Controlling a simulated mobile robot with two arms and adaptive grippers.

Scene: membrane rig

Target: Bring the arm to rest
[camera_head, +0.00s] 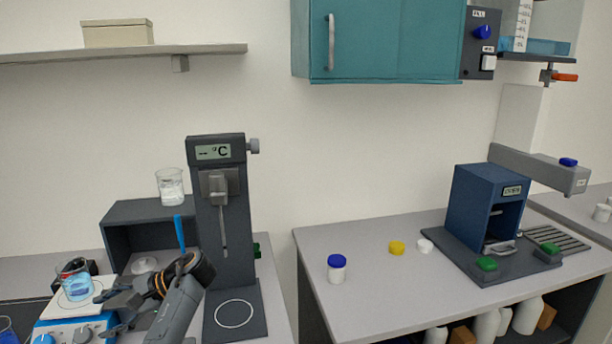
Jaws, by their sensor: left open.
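My left arm (178,308) comes up from the bottom edge at the left, its dark wrist in front of the left bench. My left gripper (102,310) points left, its fingers apart, with nothing seen between them. It is close in front of the blue hot plate (75,331), overlapping its right side in the picture; I cannot tell whether they touch. A beaker of blue liquid (77,284) stands on the plate's white top. My right gripper is out of view.
A dark temperature stand (219,185) rises right of my arm. A blue stick (179,232) shows above my wrist. A beaker (171,188) stands on a dark shelf box. The right bench (370,285) holds a blue-lidded jar (337,268) and a blue device (476,211); its front is clear.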

